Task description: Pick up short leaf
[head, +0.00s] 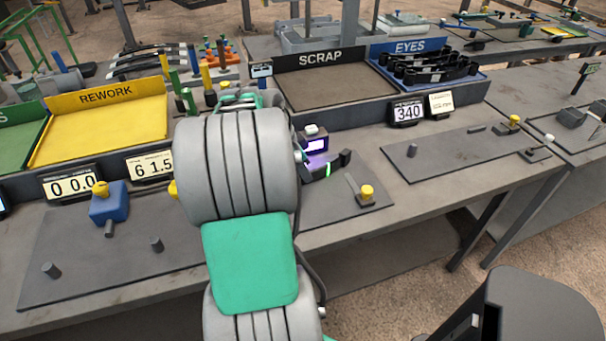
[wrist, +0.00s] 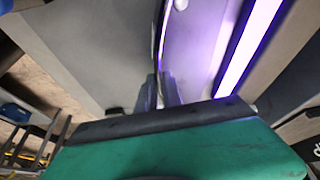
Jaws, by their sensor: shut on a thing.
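My gripper (wrist: 165,92) shows in the wrist view just beyond my green wrist cover, with its narrow fingers close together. It is shut on a thin dark strip (wrist: 160,38), seen almost edge-on, which I take to be the short leaf. Its full outline cannot be made out there. In the head view my thick grey arm hides the gripper. A dark piece with bright green marks (head: 329,166) shows just right of the arm, above the bench; I cannot tell whether it is the leaf or part of the gripper.
A purple-lit device (head: 315,143) stands close beside the arm. A yellow-knobbed fixture (head: 366,194) is to its right. A blue block (head: 108,205) stands left.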

